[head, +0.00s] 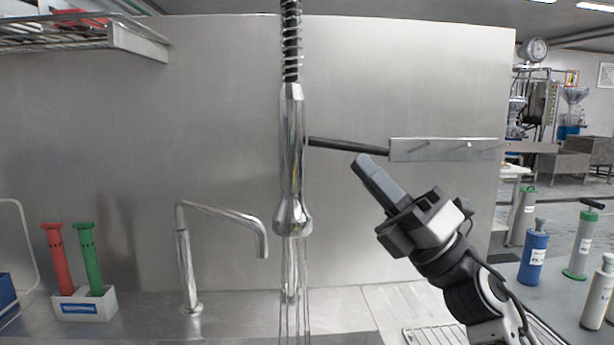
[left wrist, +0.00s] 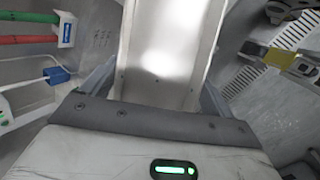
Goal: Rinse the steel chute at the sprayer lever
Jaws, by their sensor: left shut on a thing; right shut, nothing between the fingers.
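The sprayer (head: 292,160) hangs from a spring hose at the middle of the head view. Thin streaks like water run down below its nozzle. Its black lever (head: 347,146) sticks out to the right. My right gripper (head: 364,165) is shut and empty, its tips just below the lever's right part; I cannot tell if they touch. In the left wrist view the steel chute (left wrist: 168,45), a pale channel with raised sides, lies between the fingers of my left gripper (left wrist: 160,85), which is shut on it. The chute and left gripper do not show in the head view.
A bent steel tap (head: 185,260) stands left of the sprayer. A white holder (head: 85,305) with red and green tools stands farther left. A steel bracket (head: 445,149) is on the back wall. Several bottles, including a blue one (head: 534,250), stand at the right.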

